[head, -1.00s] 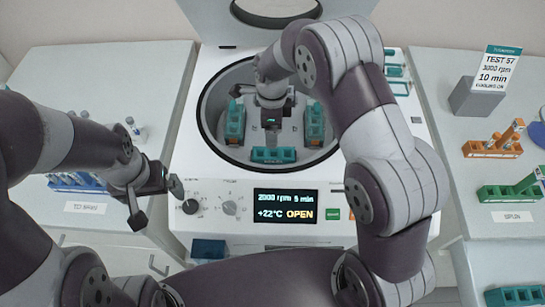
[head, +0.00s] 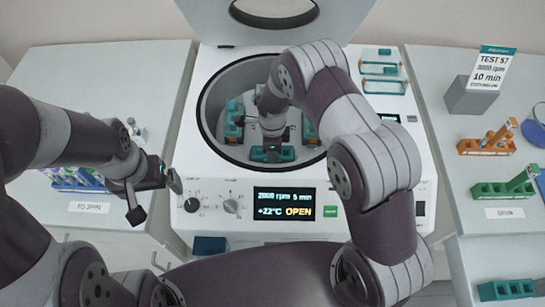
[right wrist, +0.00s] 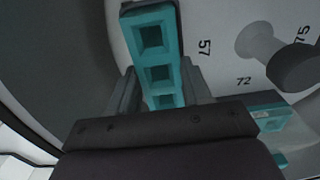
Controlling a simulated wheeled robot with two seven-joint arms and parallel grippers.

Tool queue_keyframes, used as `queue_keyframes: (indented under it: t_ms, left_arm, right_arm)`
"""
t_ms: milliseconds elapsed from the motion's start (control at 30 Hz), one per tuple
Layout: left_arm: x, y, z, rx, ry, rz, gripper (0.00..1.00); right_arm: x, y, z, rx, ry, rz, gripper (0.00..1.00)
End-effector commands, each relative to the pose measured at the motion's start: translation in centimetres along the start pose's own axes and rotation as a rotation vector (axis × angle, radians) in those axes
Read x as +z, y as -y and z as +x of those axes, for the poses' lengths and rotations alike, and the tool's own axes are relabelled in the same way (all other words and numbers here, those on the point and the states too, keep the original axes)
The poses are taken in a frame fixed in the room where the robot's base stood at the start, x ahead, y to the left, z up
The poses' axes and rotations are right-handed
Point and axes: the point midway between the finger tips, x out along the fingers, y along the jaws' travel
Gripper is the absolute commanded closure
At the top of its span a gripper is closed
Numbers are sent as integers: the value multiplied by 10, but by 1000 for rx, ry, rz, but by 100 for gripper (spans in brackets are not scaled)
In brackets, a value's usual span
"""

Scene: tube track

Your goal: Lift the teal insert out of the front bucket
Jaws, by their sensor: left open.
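The teal insert (head: 287,155) sits in the front bucket at the front of the centrifuge bowl. My right gripper (head: 272,150) points down at it and hides its middle. In the right wrist view the insert (right wrist: 157,72) shows square holes and lies between the two fingers of my right gripper (right wrist: 160,88). The fingers are very close to its sides; I cannot tell whether they press on it. The bucket itself is mostly hidden. My left gripper (head: 155,200) is open and empty, in front of the centrifuge's left side.
Other teal inserts stand in the left bucket (head: 234,122) and right bucket (head: 309,130) of the rotor. The bowl wall (head: 215,90) surrounds my right gripper. The raised lid (head: 275,12) is behind. The right bench holds an orange rack (head: 484,147) and a green rack (head: 505,190).

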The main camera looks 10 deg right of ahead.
Motion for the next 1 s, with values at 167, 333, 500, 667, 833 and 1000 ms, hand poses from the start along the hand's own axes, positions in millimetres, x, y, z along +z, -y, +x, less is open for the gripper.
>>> queue_keyframes:
  t_ms: [167,333,500,667,833,1000]
  left_arm:
    - [0,0,0,0,0,0,0]
    - [0,0,2,0,0,0,0]
    - [1,0,11,0,0,0,0]
    - [2,0,16,0,0,0,0]
    - [2,0,17,0,0,0,0]
    - [2,0,16,0,0,0,0]
  right_arm:
    - [0,0,0,-1,0,0,81]
    - [0,1,-9,-3,1,0,81]
    - [1,1,-48,-5,2,0,81]
    - [0,1,-84,-3,1,0,81]
    - [0,0,-100,-1,0,0,81]
    - [0,0,-101,0,0,0,81]
